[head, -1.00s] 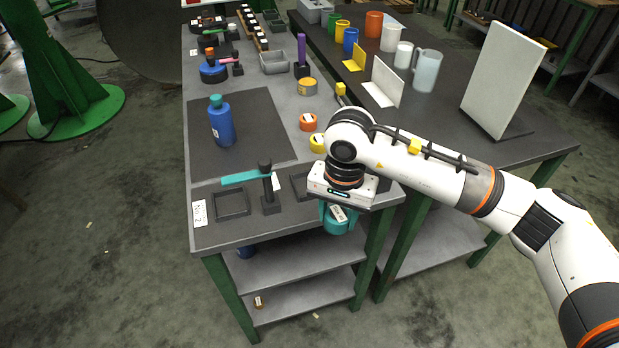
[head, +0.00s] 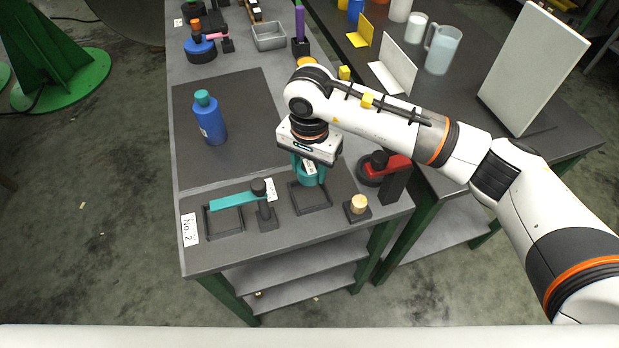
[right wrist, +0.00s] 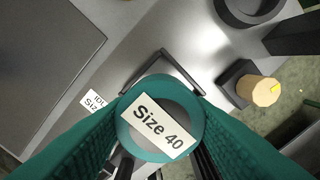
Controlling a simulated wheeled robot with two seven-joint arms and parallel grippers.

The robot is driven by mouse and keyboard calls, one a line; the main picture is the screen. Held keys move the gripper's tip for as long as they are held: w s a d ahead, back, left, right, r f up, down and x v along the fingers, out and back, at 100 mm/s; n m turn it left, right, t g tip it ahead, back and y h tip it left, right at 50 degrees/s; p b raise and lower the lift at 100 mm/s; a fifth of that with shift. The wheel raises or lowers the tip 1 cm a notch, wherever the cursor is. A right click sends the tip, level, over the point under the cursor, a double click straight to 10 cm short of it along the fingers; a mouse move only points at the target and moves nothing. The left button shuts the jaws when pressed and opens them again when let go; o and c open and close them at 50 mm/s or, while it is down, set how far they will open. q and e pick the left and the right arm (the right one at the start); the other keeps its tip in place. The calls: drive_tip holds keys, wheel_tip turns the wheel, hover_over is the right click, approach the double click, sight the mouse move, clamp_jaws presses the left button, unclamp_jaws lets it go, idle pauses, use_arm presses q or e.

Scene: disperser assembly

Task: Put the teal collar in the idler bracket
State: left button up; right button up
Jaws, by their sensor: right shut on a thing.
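The teal collar (head: 310,176) is a ring with a white "Size 40" label; the collar also shows in the right wrist view (right wrist: 193,112). My right gripper (head: 308,168) is shut on it, one finger on each side, and holds it above the right-hand square black frame (head: 296,208). How high it hangs is hard to tell. A black post (head: 265,212) with a teal arm (head: 235,200) stands left of the collar. Its white label reads partly "IDL" in the right wrist view (right wrist: 95,103), so it may be the idler bracket. My left gripper is out of view.
Right of the collar are a wooden peg on a black base (head: 358,207) and a black post with a red arm (head: 392,164). A blue bottle (head: 210,120) stands on the dark mat (head: 240,155). A second square frame (head: 224,232) lies under the teal arm.

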sight(310, 196)
drive_tip(key=shift+s+f, duration=0.2)
drive_tip(key=shift+f, duration=0.35)
drive_tip(key=shift+s+f, duration=0.2)
drive_tip(key=shift+f, duration=0.35)
drive_tip(key=shift+f+p, duration=0.3)
drive_tip(key=shift+f, duration=0.35)
wheel_tip(310, 196, down, 2)
drive_tip(key=shift+w+f+p, duration=0.15)
drive_tip(key=shift+f+p, duration=0.1)
drive_tip(key=shift+p, duration=0.1)
drive_tip(key=shift+f, duration=0.55)
drive_tip(key=o, duration=1)
drive_tip(key=shift+c, duration=0.2)
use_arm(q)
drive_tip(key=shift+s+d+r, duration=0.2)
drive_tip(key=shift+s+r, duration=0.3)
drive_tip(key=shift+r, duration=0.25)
